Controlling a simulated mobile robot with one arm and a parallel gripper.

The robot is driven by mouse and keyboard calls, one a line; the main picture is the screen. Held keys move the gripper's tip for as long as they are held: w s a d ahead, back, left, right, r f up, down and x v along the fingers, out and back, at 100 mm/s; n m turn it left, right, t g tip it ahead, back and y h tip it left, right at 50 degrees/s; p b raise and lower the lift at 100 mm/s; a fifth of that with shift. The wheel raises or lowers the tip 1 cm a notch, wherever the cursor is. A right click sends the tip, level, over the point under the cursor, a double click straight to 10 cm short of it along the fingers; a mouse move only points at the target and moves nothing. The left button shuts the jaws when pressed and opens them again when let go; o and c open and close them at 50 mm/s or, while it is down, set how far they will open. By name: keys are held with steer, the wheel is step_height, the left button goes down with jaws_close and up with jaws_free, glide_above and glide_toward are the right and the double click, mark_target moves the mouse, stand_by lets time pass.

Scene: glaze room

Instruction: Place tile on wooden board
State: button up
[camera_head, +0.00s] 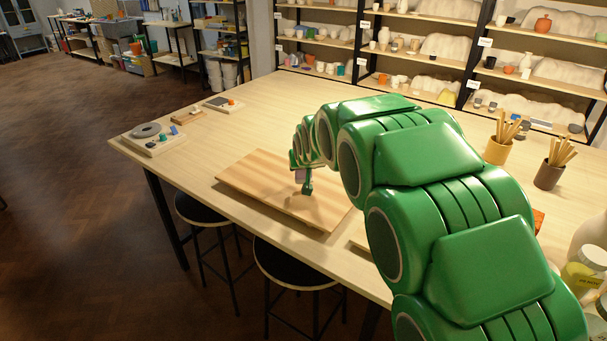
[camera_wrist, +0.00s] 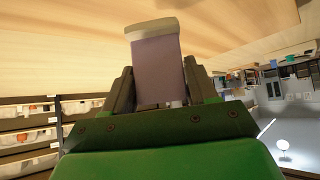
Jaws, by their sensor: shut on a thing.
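A mauve tile with a cream edge is between the fingers of my gripper (camera_wrist: 158,68). The tile (camera_wrist: 157,72) stands out past the fingertips in the wrist view. In the head view only a small mauve part of the tile (camera_head: 300,175) shows beside my gripper (camera_head: 306,184). My gripper is shut on it, over the wooden board (camera_head: 252,182). The board is a striped light-brown slab lying flat on the table. I cannot tell whether the tile touches the board.
The pale table (camera_head: 190,160) has free room left of and behind the board. A slab with a grey disc (camera_head: 146,131) and small coloured pieces sits at the left corner. Tool cups (camera_head: 497,151) stand at right. Black stools (camera_head: 290,265) are at the front edge.

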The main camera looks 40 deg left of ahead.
mark_target(304, 173)
steer(key=shift+w+a+f, duration=0.15)
steer(key=shift+w+f, duration=0.05)
steer(key=shift+f, duration=1.55)
steer(key=shift+f, duration=0.15)
steer(key=o, duration=1.1)
steer(key=shift+s+r, duration=0.1)
steer(key=shift+r, duration=0.1)
steer(key=shift+v, duration=0.9)
steer(key=v, duration=1)
